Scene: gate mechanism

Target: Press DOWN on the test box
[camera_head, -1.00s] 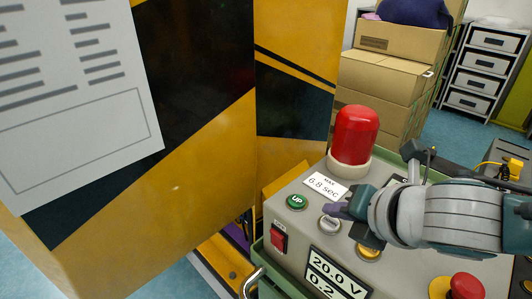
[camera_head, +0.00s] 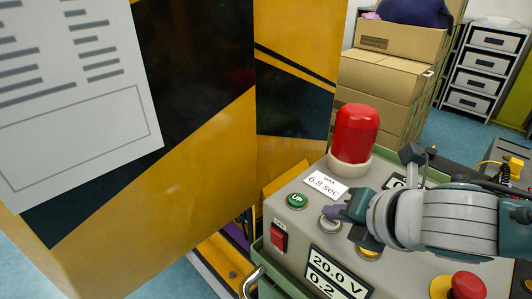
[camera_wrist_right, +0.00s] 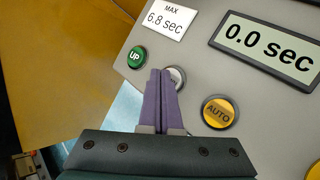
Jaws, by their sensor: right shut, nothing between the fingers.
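The test box (camera_head: 318,240) is a grey sloped panel in the lower right of the head view. A green UP button (camera_head: 297,200) sits at its left, also seen in the right wrist view (camera_wrist_right: 137,57). Beside it is a pale grey button (camera_head: 328,225), partly covered by my fingers in the wrist view (camera_wrist_right: 178,76), its label not fully readable. A yellow AUTO button (camera_wrist_right: 218,112) follows. My right gripper (camera_head: 332,212) is shut and empty, its purple fingertips (camera_wrist_right: 160,73) at the grey button. I cannot tell whether they touch it. My left gripper is not in view.
A red lamp (camera_head: 354,133) stands on the box behind my fingers. A red switch (camera_head: 279,236) and a red emergency knob (camera_head: 466,286) are on the panel. A display (camera_wrist_right: 268,48) reads 0.0 sec. A yellow-and-black striped panel (camera_head: 190,190) stands left.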

